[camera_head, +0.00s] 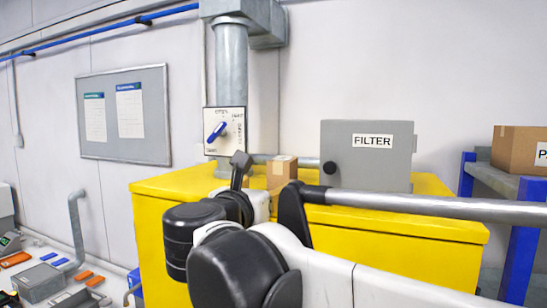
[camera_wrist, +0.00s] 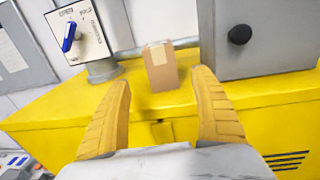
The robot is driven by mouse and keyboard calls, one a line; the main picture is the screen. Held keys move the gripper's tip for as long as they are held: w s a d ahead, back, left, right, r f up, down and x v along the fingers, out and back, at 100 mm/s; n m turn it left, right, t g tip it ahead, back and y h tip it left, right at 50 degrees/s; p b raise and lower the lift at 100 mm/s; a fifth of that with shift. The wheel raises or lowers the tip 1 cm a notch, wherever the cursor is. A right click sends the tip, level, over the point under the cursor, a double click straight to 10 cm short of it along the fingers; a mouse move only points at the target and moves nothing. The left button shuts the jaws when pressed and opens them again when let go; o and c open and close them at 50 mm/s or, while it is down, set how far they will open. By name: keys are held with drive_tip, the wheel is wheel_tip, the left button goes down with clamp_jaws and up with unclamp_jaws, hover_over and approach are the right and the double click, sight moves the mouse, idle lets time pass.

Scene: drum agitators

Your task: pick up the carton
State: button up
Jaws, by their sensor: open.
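A small brown carton (camera_head: 281,172) with a pale label or tape strip stands upright on top of the yellow cabinet (camera_head: 400,235), left of the grey FILTER box. In the wrist view the carton (camera_wrist: 160,68) is beyond my fingertips, centred between them and apart from both. My gripper (camera_wrist: 162,82) is open and empty, its two yellow-brown ribbed fingers spread wide.
The grey FILTER box (camera_head: 367,155) with a black knob stands close right of the carton. A vertical pipe (camera_head: 232,70) and a switch panel with a blue handle (camera_head: 225,131) are to its left. A metal rail (camera_head: 430,205) crosses in front. A larger cardboard box (camera_head: 515,150) sits on the right shelf.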

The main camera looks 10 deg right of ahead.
sight(276, 177)
drive_tip(key=x, duration=0.5)
drive_tip(key=shift+w+d+r+p, duration=0.15)
drive_tip(key=shift+w+p, duration=0.2)
drive_tip(key=shift+p, duration=0.05)
drive_tip(key=p+x, duration=0.1)
drive_tip(key=x, duration=0.4)
drive_tip(key=shift+s+d+r+p, duration=0.15)
drive_tip(key=shift+d+r+p, duration=0.1)
drive_tip(key=shift+p, duration=0.15)
drive_tip(key=shift+w+d+f, duration=0.1)
drive_tip(key=shift+w+f, duration=0.05)
drive_tip(key=shift+w, duration=0.2)
drive_tip(key=shift+s, duration=0.1)
drive_tip(key=c, duration=1.4)
